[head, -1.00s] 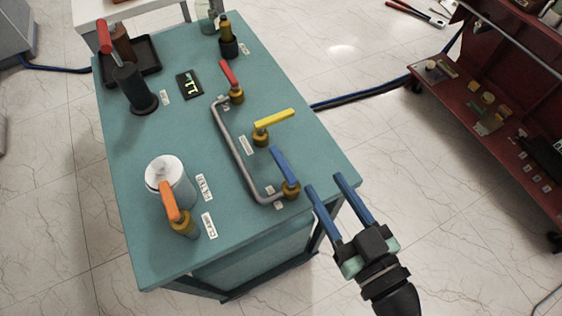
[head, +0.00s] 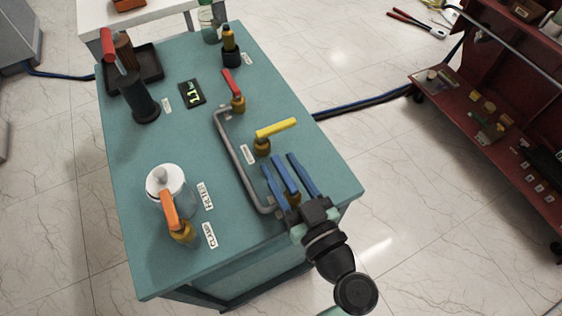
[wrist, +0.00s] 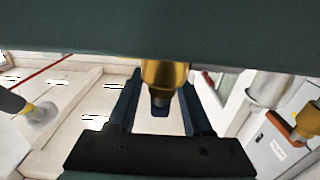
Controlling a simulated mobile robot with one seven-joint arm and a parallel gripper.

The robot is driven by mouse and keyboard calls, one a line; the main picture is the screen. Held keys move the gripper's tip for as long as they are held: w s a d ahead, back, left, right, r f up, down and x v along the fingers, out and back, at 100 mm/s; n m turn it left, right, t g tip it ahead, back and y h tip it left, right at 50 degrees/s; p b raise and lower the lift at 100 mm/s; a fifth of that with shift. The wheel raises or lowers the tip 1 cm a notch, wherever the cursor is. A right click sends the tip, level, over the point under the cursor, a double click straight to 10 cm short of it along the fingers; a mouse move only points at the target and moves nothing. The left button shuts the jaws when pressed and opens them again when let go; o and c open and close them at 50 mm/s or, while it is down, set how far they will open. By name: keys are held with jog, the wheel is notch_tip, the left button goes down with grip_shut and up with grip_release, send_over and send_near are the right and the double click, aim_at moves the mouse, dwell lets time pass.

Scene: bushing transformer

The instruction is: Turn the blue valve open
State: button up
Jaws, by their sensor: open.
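The blue valve handle (head: 286,174) stands at the right front of the teal table, on a brass body (head: 293,198) at the end of the grey pipe. My gripper (head: 278,162) is open, with one blue finger on each side of the handle. The handle lies between the fingers, roughly in line with them. In the wrist view, the brass body (wrist: 165,76) and the handle's dark blue end (wrist: 160,110) show between my fingers (wrist: 160,85). I cannot tell whether either finger touches the handle. The gripper base partly hides the valve body.
A yellow-handled valve (head: 277,128) stands just beyond my fingers, and a red one (head: 232,83) farther back. The grey pipe (head: 235,155) runs left of my gripper. An orange-handled valve (head: 170,210) and filter jar (head: 166,180) stand at front left. A red shelf (head: 480,140) is off to the right.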

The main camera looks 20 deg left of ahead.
jog(key=shift+w+a, duration=0.25)
jog(key=shift+a, duration=0.1)
jog(key=shift+c, duration=0.3)
grip_shut()
dwell(1.0)
